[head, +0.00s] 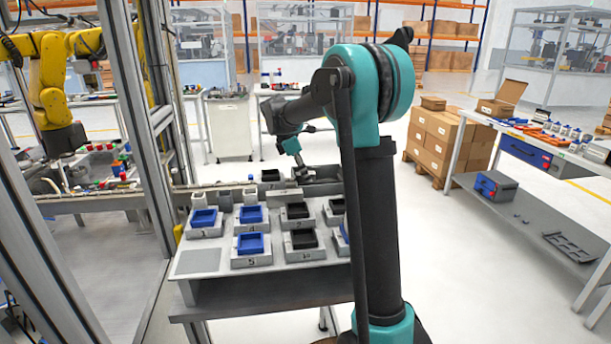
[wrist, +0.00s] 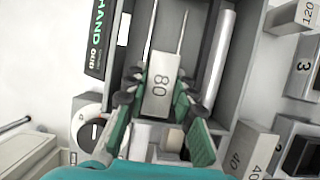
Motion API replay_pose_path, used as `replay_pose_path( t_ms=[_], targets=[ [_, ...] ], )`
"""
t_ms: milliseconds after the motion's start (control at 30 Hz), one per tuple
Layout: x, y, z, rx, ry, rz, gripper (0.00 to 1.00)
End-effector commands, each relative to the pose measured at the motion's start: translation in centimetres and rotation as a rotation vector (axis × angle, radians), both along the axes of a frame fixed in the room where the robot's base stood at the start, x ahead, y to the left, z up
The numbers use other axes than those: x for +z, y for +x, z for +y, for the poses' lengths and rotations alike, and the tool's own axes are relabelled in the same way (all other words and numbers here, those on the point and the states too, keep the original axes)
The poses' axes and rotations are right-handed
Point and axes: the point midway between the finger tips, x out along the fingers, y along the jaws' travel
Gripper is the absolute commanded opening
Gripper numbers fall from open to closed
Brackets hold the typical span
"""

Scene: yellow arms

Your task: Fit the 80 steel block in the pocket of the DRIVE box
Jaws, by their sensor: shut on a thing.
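The 80 steel block (wrist: 160,92) is light grey with "80" on its face. In the wrist view my gripper (wrist: 160,78) is shut on it, one finger on each side. The block is over a dark grey box (wrist: 232,70) with walled sections; I cannot tell whether it touches the box. No DRIVE label can be read. In the head view my gripper (head: 300,172) reaches down at the dark box (head: 322,188) at the back of the table; the block cannot be made out there.
Blocks marked 120 (wrist: 307,14) and 40 (wrist: 252,145) stand right of the box. Blue trays (head: 251,243) and black trays (head: 303,239) fill the table front.

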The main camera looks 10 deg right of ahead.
Motion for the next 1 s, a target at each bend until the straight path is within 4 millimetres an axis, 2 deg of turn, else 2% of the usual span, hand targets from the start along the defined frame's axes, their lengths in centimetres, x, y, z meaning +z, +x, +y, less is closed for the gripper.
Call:
replay_pose_path(
  t_ms=[333,367,533,1000],
  targets=[
    [-0.41,0.00,-0.01,0.000,0.000,0.000,0.00],
    [-0.41,0.00,-0.01,0.000,0.000,0.000,0.29],
    [-0.40,0.00,0.00,0.000,0.000,0.000,0.49],
    [-0.43,-0.01,0.01,0.000,0.000,0.000,0.49]
  ],
)
